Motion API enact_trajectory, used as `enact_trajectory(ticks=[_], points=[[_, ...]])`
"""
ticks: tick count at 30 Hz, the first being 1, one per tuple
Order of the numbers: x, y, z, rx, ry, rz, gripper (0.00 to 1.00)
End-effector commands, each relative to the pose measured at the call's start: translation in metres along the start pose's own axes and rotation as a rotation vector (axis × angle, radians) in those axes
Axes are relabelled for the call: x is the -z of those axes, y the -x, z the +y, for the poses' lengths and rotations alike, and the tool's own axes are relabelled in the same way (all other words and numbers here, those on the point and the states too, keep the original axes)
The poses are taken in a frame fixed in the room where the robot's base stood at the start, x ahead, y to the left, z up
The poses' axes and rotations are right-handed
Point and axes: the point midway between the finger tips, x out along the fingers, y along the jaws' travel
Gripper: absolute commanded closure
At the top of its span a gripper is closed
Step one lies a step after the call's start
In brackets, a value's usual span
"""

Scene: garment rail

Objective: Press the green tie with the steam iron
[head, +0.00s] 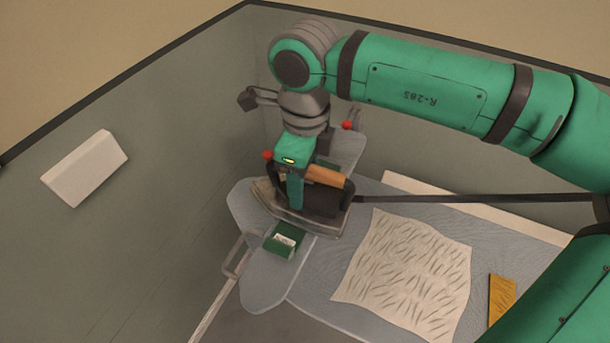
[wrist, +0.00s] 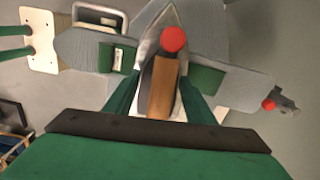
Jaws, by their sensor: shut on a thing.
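My gripper (head: 308,180) is shut on the wooden handle (wrist: 163,88) of the steam iron. The steam iron (head: 322,203) has a dark body, a grey pointed soleplate and a red knob, and is over the narrow grey-blue board (head: 262,290). The green tie (head: 284,240) shows in the head view as a dark green piece with a white label, just in front of the iron. In the wrist view, green tie parts (wrist: 206,79) show on both sides of the iron; the middle is hidden under it. I cannot tell whether the soleplate touches the tie.
A cream patterned cloth (head: 410,275) and a mustard-yellow piece (head: 502,298) lie on the wide grey-blue surface to the right. A metal loop (head: 238,255) stands at the board's left edge. A white box (head: 85,168) is on the left wall. Grey walls close in behind and left.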

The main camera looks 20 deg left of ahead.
Motion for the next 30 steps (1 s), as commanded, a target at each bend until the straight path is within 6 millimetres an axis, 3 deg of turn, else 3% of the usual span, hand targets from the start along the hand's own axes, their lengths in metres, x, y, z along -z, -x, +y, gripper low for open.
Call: enact_trajectory(ticks=[16,30], points=[[-0.003,0.001,0.033,-0.004,0.0,0.0,0.71],[-0.002,0.001,0.013,-0.001,-0.001,-0.001,0.71]])
